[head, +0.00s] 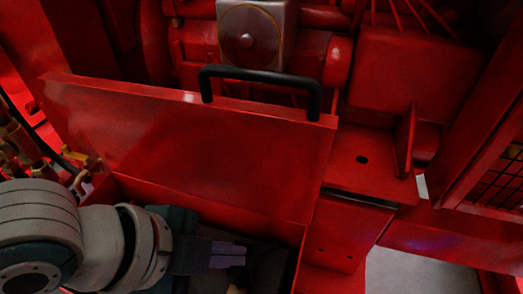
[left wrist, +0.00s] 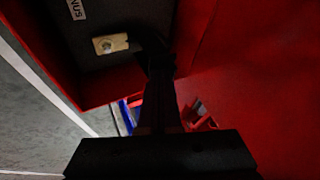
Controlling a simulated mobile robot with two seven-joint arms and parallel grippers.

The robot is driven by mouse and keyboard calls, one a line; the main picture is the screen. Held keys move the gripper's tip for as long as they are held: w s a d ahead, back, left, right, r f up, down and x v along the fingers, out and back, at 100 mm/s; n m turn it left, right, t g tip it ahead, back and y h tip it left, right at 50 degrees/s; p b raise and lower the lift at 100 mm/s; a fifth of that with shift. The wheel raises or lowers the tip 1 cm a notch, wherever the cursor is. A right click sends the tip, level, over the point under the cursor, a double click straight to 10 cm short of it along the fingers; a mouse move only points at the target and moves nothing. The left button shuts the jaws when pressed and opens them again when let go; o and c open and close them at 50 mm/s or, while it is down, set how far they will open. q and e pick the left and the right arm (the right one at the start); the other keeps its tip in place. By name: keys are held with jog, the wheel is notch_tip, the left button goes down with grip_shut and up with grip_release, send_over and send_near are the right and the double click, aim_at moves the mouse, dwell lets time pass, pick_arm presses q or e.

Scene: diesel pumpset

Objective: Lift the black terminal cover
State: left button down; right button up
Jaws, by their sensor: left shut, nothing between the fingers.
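A dark battery top (left wrist: 110,22) lies inside a red box and carries a label (left wrist: 76,9) ending in "NUS". A tan metal terminal with a bolt (left wrist: 111,43) is bare on it. A small black shape (left wrist: 152,42) beside the terminal, at my fingertips, may be the black terminal cover; it is too dark to tell. My left gripper (head: 230,254) reaches over the open box from the left in the head view. Its fingers (left wrist: 162,75) are shut and empty, with the tips near the terminal. My right gripper is not in view.
The red box lid (head: 190,130) stands raised behind my left gripper, with a black handle (head: 262,75) on its top edge. The red box wall (left wrist: 195,45) is close to my fingers. Red machinery (head: 410,70) fills the back.

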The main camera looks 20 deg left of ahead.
pick_arm(q)
jog(key=shift+w+r+g+p, duration=0.15)
jog(key=shift+w+g+p, duration=0.35)
jog(key=shift+p, duration=0.05)
jog(key=shift+w, duration=0.3)
jog(key=shift+w+f+g, duration=0.25)
jog(key=shift+w+g, duration=0.05)
jog(key=shift+w, duration=0.25)
jog(key=shift+s+f, duration=0.1)
jog(key=shift+p, duration=0.35)
